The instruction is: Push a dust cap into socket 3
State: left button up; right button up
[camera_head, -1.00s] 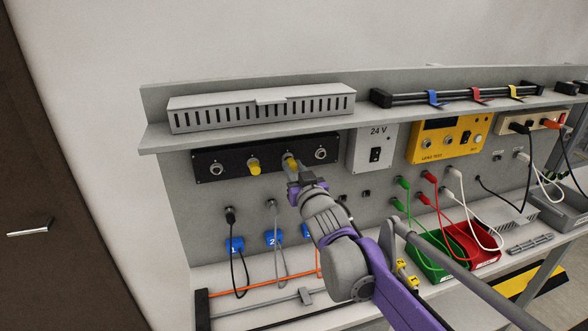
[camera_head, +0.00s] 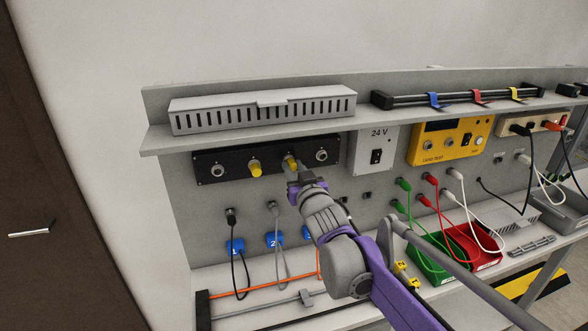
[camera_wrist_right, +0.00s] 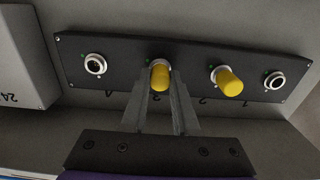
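The black socket panel (camera_head: 226,163) has a row of sockets under the shelf. One yellow dust cap (camera_head: 291,162) sits in socket 3, third from the left; it also shows in the right wrist view (camera_wrist_right: 160,77). My right gripper (camera_head: 294,178) is just in front of and below this cap. In the right wrist view its fingers (camera_wrist_right: 160,92) stand apart on either side of the cap, with a narrow gap visible. A second yellow cap (camera_head: 255,169) sits in socket 2 (camera_wrist_right: 228,80). The outer sockets (camera_head: 217,170) and (camera_head: 321,155) are bare. My left gripper is out of view.
A grey slotted cable duct (camera_head: 262,108) lies on the shelf above. A 24 V box (camera_head: 376,150) and a yellow tester (camera_head: 449,140) are to the right. Plugs with cables (camera_head: 231,217) hang below the panel. Green (camera_head: 432,265) and red (camera_head: 483,250) bins stand on the bench.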

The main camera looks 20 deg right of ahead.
jog(key=o, duration=0.5)
jog(key=shift+c, duration=0.2)
jog(key=shift+s, duration=0.15)
jog(key=s+b, duration=0.2)
jog(key=s, duration=0.8)
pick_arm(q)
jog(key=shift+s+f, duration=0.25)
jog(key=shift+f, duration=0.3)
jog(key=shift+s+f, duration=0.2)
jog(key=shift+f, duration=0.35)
pick_arm(e)
jog(key=s+f+g, duration=1.2)
jog(key=s+f, duration=1.4)
jog(key=f, duration=0.4)
jog(key=shift+d+f+h, duration=0.25)
jog(key=shift+f+h, duration=0.05)
